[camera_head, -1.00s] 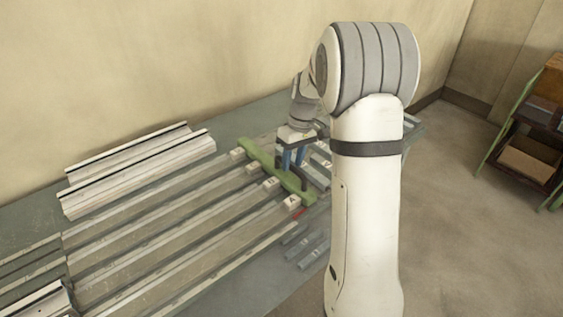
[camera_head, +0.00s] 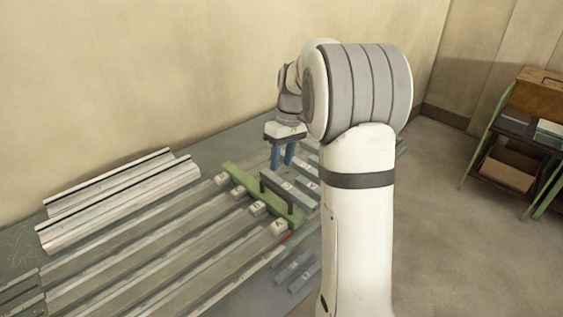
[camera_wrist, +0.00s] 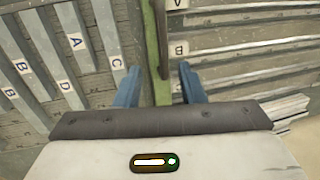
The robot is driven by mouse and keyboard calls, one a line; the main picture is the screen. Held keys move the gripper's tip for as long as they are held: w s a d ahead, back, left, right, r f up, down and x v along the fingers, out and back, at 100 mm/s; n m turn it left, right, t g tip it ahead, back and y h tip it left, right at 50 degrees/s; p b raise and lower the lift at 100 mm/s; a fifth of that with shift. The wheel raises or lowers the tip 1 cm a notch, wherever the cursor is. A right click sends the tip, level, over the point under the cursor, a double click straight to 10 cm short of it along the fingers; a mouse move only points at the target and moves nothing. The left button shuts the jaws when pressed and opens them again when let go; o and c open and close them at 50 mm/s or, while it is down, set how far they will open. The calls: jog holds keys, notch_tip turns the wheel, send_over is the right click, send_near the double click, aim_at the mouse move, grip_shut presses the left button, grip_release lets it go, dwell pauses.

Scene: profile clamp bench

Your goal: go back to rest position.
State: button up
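My gripper (camera_head: 282,158) hangs over the bench with its two blue fingers apart and nothing between them. It is above and a little behind the green bar (camera_head: 237,180) with its dark handle (camera_head: 276,189). The bar lies across the ends of the long profile slots. In the wrist view the fingers (camera_wrist: 160,84) also stand apart, with the green bar (camera_wrist: 151,62) and the dark handle (camera_wrist: 162,38) beyond the gap. My arm hides part of the bench's right side in the head view.
Lettered blocks (camera_head: 257,208) sit along the bar. Grey profile pieces with letter labels (camera_wrist: 64,86) lie on the bar's other side. Pale profiles (camera_head: 120,205) lie at the back left near the wall. A shelf (camera_head: 515,150) with boxes stands at the far right; the floor before it is clear.

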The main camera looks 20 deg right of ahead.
jog(key=s+a+m+t+h, duration=0.1)
jog(key=s+a, duration=0.3)
jog(key=s, duration=0.9)
jog(key=s+a+m+t+h, duration=0.1)
jog(key=s+a+m+t, duration=0.1)
jog(key=s, duration=1)
jog(key=shift+s+a+r+m, duration=0.25)
jog(key=shift+s+a+m, duration=0.1)
jog(key=shift+a+m, duration=0.55)
jog(key=shift+a, duration=0.1)
